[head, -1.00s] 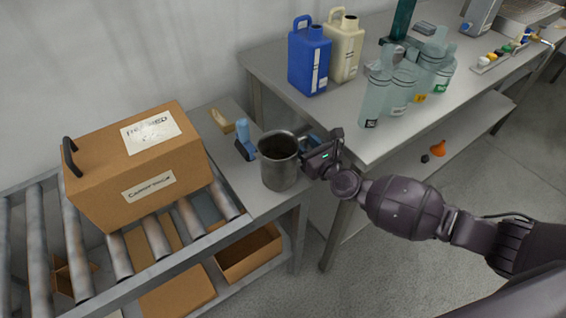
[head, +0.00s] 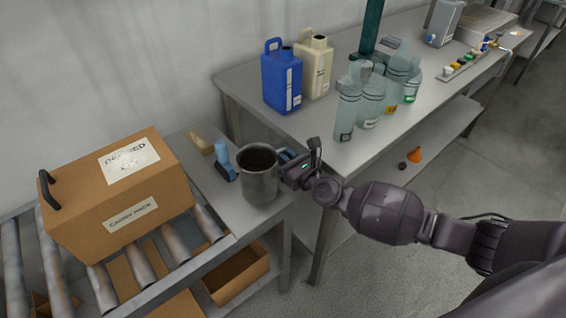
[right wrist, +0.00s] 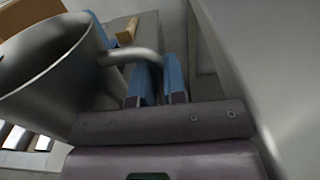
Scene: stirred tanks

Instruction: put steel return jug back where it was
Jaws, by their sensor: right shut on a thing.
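The steel return jug (head: 259,178) is a grey metal jug with an open top. In the head view it is upright at the front right corner of the small side table (head: 205,168); I cannot tell whether its base touches the top. My right gripper (head: 287,160) is shut on the jug's handle, on the jug's right side. In the right wrist view the jug (right wrist: 50,65) fills the left, and its curved handle (right wrist: 130,54) reaches the blue finger pads of the right gripper (right wrist: 160,80). My left gripper is not in view.
A blue-and-black tool (head: 224,162) and a tan block (head: 201,143) lie left of the jug. A brown carry-pack box (head: 120,205) sits on the roller conveyor (head: 180,250). The long bench (head: 260,118) holds a blue canister (head: 282,80), a cream canister (head: 314,66) and several clear bottles (head: 346,112).

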